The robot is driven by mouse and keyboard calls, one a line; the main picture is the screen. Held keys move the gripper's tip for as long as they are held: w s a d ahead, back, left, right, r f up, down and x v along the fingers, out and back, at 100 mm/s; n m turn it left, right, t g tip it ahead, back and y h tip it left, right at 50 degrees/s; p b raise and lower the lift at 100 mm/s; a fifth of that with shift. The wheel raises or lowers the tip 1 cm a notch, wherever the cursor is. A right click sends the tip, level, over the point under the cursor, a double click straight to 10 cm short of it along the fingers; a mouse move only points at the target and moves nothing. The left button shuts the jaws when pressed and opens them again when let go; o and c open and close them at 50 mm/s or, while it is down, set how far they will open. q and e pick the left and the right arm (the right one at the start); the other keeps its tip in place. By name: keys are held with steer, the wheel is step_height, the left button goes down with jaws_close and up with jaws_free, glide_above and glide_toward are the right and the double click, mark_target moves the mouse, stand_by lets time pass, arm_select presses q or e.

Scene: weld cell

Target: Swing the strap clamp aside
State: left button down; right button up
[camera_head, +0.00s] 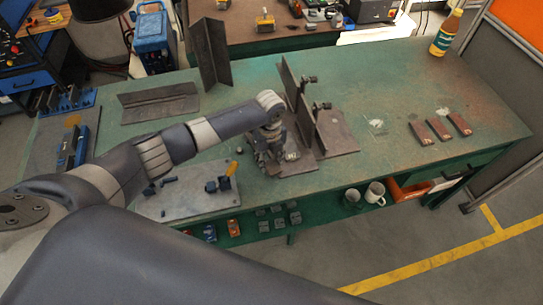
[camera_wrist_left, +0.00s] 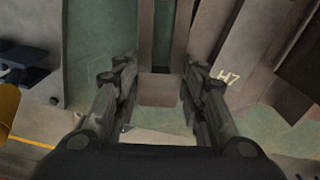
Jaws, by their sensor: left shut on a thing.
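In the left wrist view, the strap clamp (camera_wrist_left: 160,89) is a brown-grey steel piece with two parallel bars joined by a cross end. My left gripper (camera_wrist_left: 160,86) has its fingers on either side of that end and is shut on it. In the head view my left gripper (camera_head: 280,157) is low over the left part of a steel fixture with upright plates (camera_head: 303,118) on the green bench. The hand mostly hides the clamp there. My right gripper is not in view.
On the green bench (camera_head: 390,85) stand angle irons (camera_head: 160,103), a grey plate (camera_head: 190,204) with small parts, dark red blocks (camera_head: 440,129) and a yellow bottle (camera_head: 446,35). The bench's right part is mostly clear.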

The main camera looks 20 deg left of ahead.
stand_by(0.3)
arm_select(q)
steer(key=c, duration=1)
jaws_free()
steer(key=shift+r, duration=0.15)
step_height(320, 180, up, 12)
